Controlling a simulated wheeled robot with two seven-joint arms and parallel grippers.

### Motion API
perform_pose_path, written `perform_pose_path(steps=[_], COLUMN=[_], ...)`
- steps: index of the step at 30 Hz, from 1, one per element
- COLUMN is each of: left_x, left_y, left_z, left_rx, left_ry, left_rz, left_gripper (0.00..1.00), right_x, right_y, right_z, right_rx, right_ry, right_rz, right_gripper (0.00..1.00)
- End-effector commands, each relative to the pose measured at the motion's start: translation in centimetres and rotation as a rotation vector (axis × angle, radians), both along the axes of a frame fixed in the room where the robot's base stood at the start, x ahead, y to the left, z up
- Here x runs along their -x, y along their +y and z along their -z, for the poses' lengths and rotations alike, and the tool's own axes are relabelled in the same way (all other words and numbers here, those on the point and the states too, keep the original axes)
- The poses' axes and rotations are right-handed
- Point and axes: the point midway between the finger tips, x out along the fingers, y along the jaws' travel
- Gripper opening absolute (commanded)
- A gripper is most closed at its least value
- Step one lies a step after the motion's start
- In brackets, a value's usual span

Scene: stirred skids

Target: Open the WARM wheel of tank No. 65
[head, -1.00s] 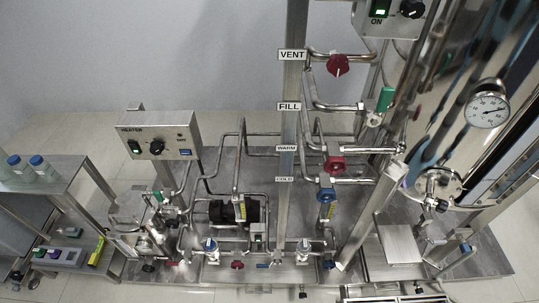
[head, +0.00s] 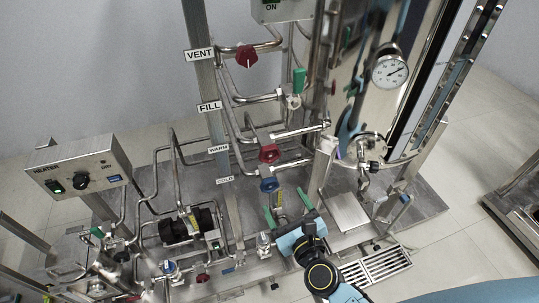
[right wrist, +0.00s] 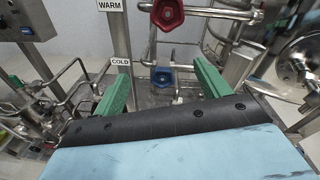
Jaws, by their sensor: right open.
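The WARM wheel (head: 268,153) is a red handwheel right of the WARM label (head: 219,149) on the pipe rack. It also shows at the top of the right wrist view (right wrist: 168,14), partly cut off. The blue wheel by the COLD label (head: 269,184) sits just below it and shows between my fingers in the right wrist view (right wrist: 163,77). My right gripper (head: 287,205) is open and empty, with green fingers apart. It is below the red wheel and in front of the rack, touching neither wheel as far as I can tell. No tank number is readable.
A steel tank with a dial gauge (head: 390,70) stands to the right. A red VENT wheel (head: 246,56) and a green FILL handle (head: 298,80) are higher up. A heater box (head: 78,167) is at left. Pipes surround the wheels; a floor grate (head: 376,266) lies in front.

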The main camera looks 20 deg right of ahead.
Motion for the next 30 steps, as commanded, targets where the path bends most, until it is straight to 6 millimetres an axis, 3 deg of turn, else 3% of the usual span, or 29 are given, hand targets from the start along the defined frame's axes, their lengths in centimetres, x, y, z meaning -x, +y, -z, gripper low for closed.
perform_pose_path(steps=[1, 3, 6, 11, 24, 30], left_x=[0.2, 0.4, 0.6, 0.8, 0.4, 0.3], left_y=[0.1, 0.2, 0.3, 0.3, -0.2, -0.4], left_z=[0.1, 0.1, 0.1, -0.2, -0.6, -0.4], left_rx=[-0.002, -0.004, -0.005, -0.004, 0.003, 0.005], left_ry=[0.003, 0.006, 0.011, 0.014, 0.006, 0.004], left_rz=[0.000, 0.000, -0.001, -0.001, -0.004, -0.004], left_gripper=[0.36, 0.36, 0.36, 0.36, 0.36, 0.36], right_x=[-0.2, -0.4, -0.8, -2.7, -11.4, -13.4], right_y=[-0.1, -0.3, -0.4, -0.4, -0.1, 0.0], right_z=[-1.8, -3.3, -4.3, -4.6, -4.4, -4.3], right_rx=[-0.102, -0.205, -0.277, -0.290, -0.284, -0.284], right_ry=[-0.028, -0.051, -0.067, -0.070, -0.069, -0.067], right_rz=[0.022, 0.041, 0.055, 0.055, 0.054, 0.054], right_gripper=[0.75, 0.75, 0.75, 0.75, 0.75, 0.75])
